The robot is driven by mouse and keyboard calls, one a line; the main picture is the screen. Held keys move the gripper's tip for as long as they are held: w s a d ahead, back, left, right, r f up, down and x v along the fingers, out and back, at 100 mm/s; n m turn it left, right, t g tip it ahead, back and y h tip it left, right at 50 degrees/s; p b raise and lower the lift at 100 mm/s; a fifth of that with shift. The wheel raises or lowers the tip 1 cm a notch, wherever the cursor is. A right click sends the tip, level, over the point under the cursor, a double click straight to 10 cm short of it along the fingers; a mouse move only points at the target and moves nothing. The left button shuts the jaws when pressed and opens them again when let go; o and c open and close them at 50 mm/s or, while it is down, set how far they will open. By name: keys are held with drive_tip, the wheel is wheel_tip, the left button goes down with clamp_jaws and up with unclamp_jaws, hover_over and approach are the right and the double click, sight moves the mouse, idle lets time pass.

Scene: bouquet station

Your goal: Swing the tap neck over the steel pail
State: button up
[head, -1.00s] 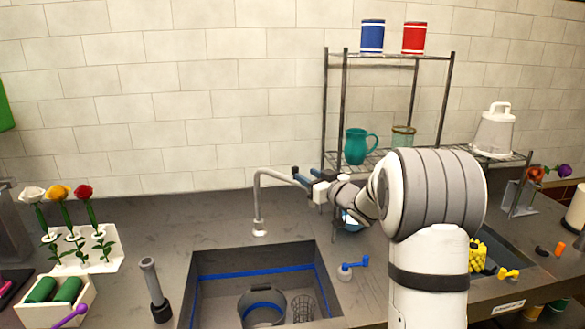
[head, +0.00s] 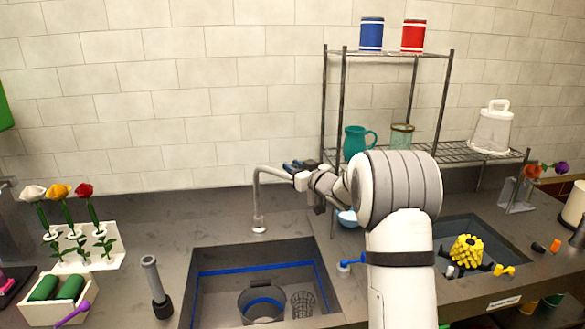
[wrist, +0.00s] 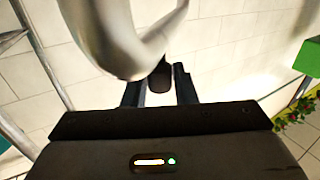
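The tap's grey neck (head: 257,195) rises from its base on the counter behind the sink and bends right at the top. Its far end is hidden by my gripper and arm in the head view. My gripper (head: 292,166) is at the bend's right part. In the wrist view the pale, blurred neck (wrist: 125,45) curves large across the top, in front of my gripper's dark fingers (wrist: 158,92). The fingers stand apart; a dark piece shows between them, and I cannot tell what it is. The steel pail (head: 262,311) stands in the sink, in front of the tap base.
A wire basket (head: 302,304) stands right of the pail in the sink (head: 215,262). A blue-handled lever (head: 352,263) is right of the sink. A wire rack (head: 343,100) stands behind my arm. A dark upright tool (head: 154,285) and flower holder (head: 115,259) are left.

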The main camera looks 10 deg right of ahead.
clamp_jaws()
